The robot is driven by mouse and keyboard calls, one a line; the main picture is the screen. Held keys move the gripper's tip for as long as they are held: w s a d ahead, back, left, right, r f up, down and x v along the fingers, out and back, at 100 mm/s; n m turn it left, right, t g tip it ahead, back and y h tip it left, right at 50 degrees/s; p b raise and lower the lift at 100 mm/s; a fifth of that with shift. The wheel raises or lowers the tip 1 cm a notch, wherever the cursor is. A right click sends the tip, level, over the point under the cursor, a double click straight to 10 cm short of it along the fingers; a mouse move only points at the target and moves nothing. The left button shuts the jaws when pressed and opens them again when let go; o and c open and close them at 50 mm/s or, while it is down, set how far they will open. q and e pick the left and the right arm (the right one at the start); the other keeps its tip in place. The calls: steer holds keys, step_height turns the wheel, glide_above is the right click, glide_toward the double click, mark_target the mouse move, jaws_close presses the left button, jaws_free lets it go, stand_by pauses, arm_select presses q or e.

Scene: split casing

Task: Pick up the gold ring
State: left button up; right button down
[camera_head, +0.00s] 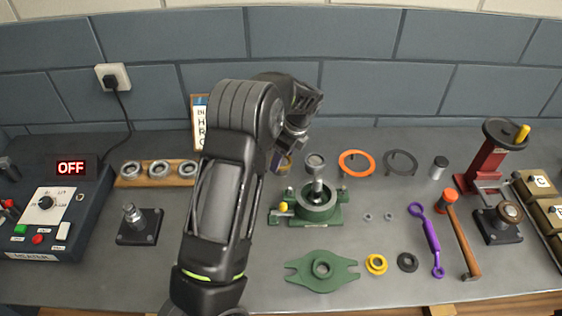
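The gold ring (376,264) is a yellow ring with a raised collar. It lies flat on the grey bench at the front, right of the green flanged plate (322,271) and left of a black ring (408,262). My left arm rises from the lower left of centre and bends over at the back of the bench. Its gripper (284,162) points down behind the green casing base, well behind and left of the gold ring. The arm partly hides its fingers, so I cannot tell whether they are open. My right gripper is out of view.
The green casing base (317,205) with a grey shaft stands behind the plate. A purple turnbuckle (431,243) and a hammer (460,235) lie to the right. A red press (487,160) stands at the back right. A heater box (55,215) reading OFF stands left.

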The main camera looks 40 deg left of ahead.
arm_select(q)
steer(key=c, duration=1.2)
steer(key=shift+r, duration=0.1)
steer(key=shift+r, duration=0.35)
step_height(320, 180, up, 2)
steer(key=shift+r+p, duration=0.2)
steer(key=shift+p, duration=0.75)
step_height(320, 180, up, 7)
steer(key=shift+b, duration=0.3)
steer(key=shift+f, duration=0.15)
